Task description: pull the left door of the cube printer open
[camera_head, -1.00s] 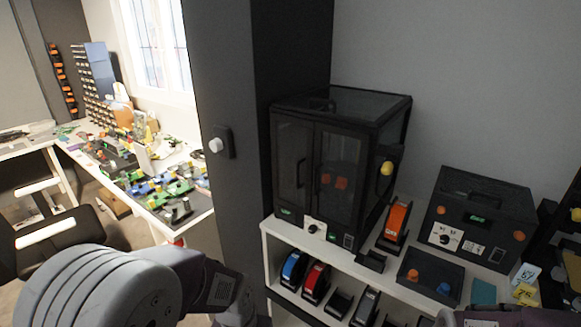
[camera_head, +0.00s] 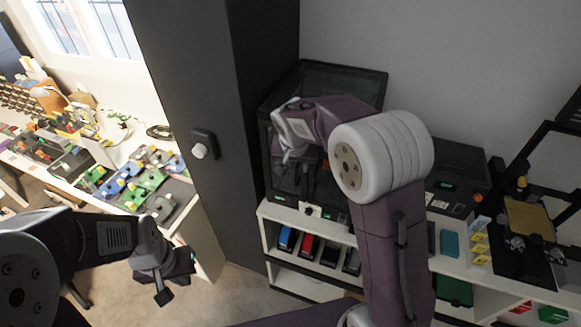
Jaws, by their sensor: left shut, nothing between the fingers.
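The cube printer (camera_head: 345,78) is a black box with dark glass doors, standing on the white shelf unit beside the dark column. Its left door (camera_head: 283,180) is partly hidden by my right gripper and arm; it looks closed, and the handle cannot be made out clearly. My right gripper (camera_head: 288,157) is in front of the left door, close to it; I cannot tell whether it touches the handle or whether its fingers are apart. My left gripper (camera_head: 163,290) is shut and empty, low over the floor at the left, away from the printer.
A dark column (camera_head: 210,90) with a white knob (camera_head: 199,151) stands left of the printer. A cluttered workbench (camera_head: 110,180) is at the left. A black frame machine (camera_head: 530,210) stands at the right.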

